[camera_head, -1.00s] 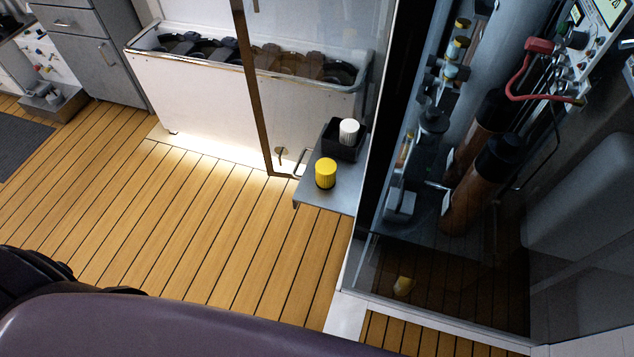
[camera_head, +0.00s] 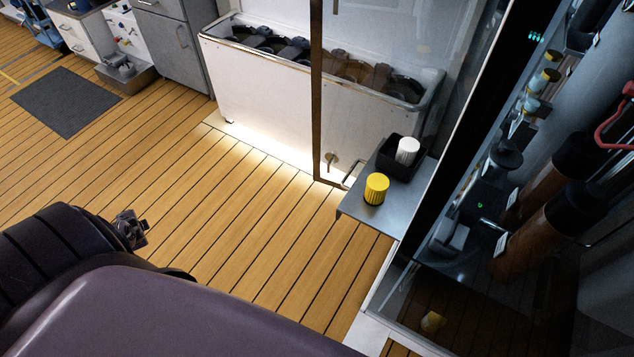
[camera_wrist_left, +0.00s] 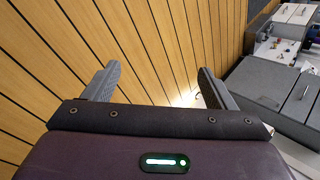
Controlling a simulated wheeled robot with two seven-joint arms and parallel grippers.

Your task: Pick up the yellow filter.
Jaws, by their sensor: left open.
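The yellow filter (camera_head: 376,188) is a short ribbed cylinder. It stands upright on a small grey metal shelf (camera_head: 402,219) beside the glass cabinet in the head view. My left gripper (camera_wrist_left: 152,85) is open and empty in the left wrist view, with bare floor between and beyond its fingers. In the head view only a small dark part of what seems to be that gripper (camera_head: 131,229) shows past my arm, well left of the filter and apart from it. The filter does not show in the wrist view. My right gripper is not in view.
A black bin (camera_head: 384,158) holding a white filter (camera_head: 408,150) sits behind the yellow one on the shelf. A glass door (camera_head: 365,90) stands left of the shelf, before a white chest (camera_head: 265,95). The wooden floor (camera_head: 240,210) is clear.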

